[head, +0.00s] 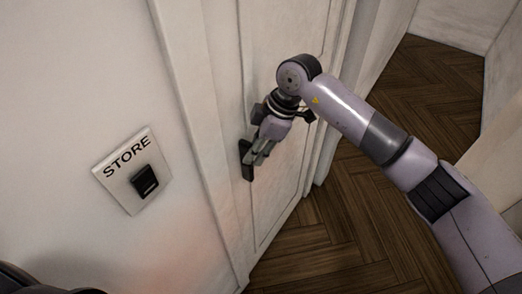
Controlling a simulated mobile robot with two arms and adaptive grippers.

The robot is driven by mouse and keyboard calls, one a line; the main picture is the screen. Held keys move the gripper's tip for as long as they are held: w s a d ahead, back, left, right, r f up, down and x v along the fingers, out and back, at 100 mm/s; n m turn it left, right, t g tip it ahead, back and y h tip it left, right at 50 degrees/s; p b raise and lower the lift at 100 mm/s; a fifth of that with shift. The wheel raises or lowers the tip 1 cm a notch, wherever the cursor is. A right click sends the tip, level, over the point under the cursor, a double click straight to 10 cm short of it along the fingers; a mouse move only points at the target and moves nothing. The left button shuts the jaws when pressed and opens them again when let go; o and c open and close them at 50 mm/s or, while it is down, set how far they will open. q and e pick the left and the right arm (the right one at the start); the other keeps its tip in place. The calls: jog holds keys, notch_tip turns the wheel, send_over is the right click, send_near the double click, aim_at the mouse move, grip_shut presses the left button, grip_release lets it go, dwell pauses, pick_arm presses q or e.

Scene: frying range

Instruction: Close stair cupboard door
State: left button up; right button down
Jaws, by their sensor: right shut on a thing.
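The white panelled cupboard door (283,205) stands upright in the middle of the head view. It has a dark handle (246,160) near its left edge. My right gripper (255,157) is at this handle, its fingers shut on it. The gripper partly hides the handle. The door's left edge lies close along the white frame (195,120); I cannot tell whether a small gap is left. My left gripper does not show.
A plate marked STORE with a black switch (145,181) is on the white wall left of the door. The dark herringbone wood floor (350,225) is clear at the lower right. White walls (460,22) stand at the upper right.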

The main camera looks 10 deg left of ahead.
jog(key=shift+s+a+f, duration=0.1)
jog(key=shift+s+a, duration=0.4)
jog(key=c, duration=1.8)
grip_release()
jog(key=shift+a, duration=0.1)
jog(key=shift+o, duration=0.8)
jog(key=shift+a, duration=0.15)
jog(key=shift+o, duration=0.4)
jog(key=shift+w+r, duration=0.1)
jog(key=shift+r, duration=0.1)
jog(key=d+v, duration=0.1)
jog(key=v, duration=1.1)
jog(key=shift+w+f, duration=0.2)
jog(key=shift+w, duration=0.05)
jog(key=shift+f, duration=0.1)
